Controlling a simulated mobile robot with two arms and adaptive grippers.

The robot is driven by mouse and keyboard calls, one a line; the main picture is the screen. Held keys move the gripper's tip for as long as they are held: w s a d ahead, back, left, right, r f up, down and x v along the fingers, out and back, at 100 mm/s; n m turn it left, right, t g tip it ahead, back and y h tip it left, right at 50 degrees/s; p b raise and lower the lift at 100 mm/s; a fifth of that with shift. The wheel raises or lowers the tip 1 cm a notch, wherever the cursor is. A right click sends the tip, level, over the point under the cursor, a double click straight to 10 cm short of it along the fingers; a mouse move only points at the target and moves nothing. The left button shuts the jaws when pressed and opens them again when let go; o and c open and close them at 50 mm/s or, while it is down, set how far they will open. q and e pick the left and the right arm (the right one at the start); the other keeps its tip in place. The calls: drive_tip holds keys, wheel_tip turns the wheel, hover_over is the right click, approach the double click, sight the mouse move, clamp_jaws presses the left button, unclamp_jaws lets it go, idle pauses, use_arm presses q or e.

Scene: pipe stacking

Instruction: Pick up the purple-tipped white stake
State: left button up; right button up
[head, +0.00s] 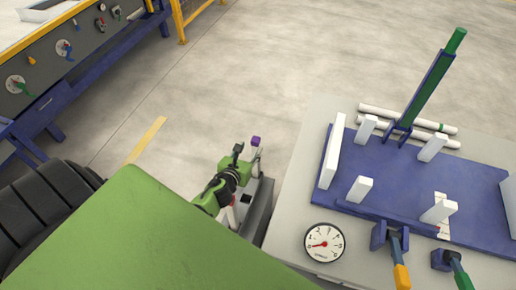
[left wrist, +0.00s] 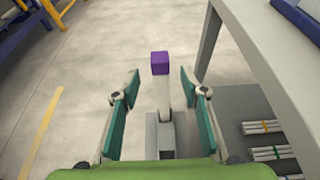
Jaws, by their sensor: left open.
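The purple-tipped white stake (left wrist: 162,92) stands upright between the open fingers of my left gripper (left wrist: 160,108) in the left wrist view, with gaps visible on both sides. Its purple tip (left wrist: 160,63) is at the top, and its lower end meets a grey block. In the head view the purple tip (head: 256,141) shows just beyond my left gripper (head: 248,158), beside the table's left edge; most of the stake is hidden there by the gripper. My right gripper is not in view.
A light table (head: 292,210) with a blue fixture plate (head: 400,185), white blocks and a gauge (head: 324,242) stands close on the right. White pipes (head: 405,120) lie at its back. A table leg (left wrist: 208,42) is near the stake. Floor beyond is clear.

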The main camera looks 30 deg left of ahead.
sight(255, 150)
use_arm(q)
wheel_tip(255, 150, down, 4)
drive_tip(key=b, duration=0.3)
drive_tip(key=shift+f+b, duration=0.25)
drive_tip(key=shift+b, duration=0.05)
drive_tip(key=shift+w+f, duration=0.1)
drive_tip(key=shift+f, duration=0.05)
drive_tip(key=shift+w+a+f, duration=0.2)
drive_tip(key=shift+w, duration=0.5)
drive_tip(key=b+x, duration=0.1)
drive_tip(key=x, duration=0.4)
drive_tip(key=shift+w+a+f, duration=0.1)
drive_tip(key=shift+w+f, duration=0.05)
drive_tip(key=shift+w, duration=0.2)
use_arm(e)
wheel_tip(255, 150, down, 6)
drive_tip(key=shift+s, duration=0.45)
use_arm(q)
clamp_jaws()
